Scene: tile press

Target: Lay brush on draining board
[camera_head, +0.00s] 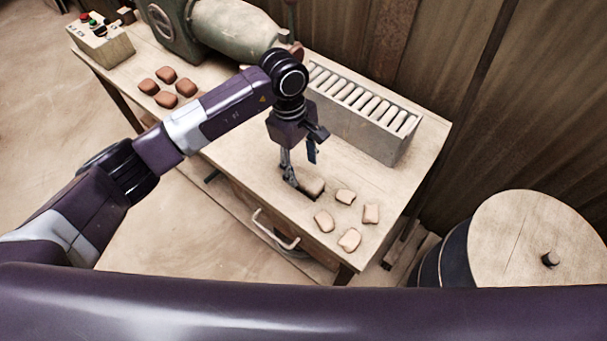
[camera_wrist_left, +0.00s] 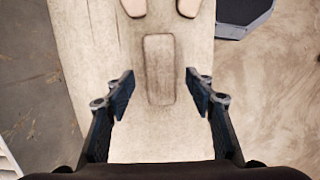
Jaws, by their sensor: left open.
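My left gripper (camera_head: 299,178) points down over the front part of the wooden table. It is open and empty. In the left wrist view its two fingers (camera_wrist_left: 160,92) stand apart on either side of a flat, brownish oblong block (camera_wrist_left: 160,70), not touching it. This block may be the brush, seen from its back; no bristles show. My right gripper is not in view.
Several pale clay pieces (camera_head: 349,239) lie near the gripper, and several red-brown ones (camera_head: 168,75) farther left. A green press (camera_head: 235,30) and a button box (camera_head: 102,42) stand at the back. A lidded barrel (camera_head: 540,235) stands right of the table (camera_head: 250,165).

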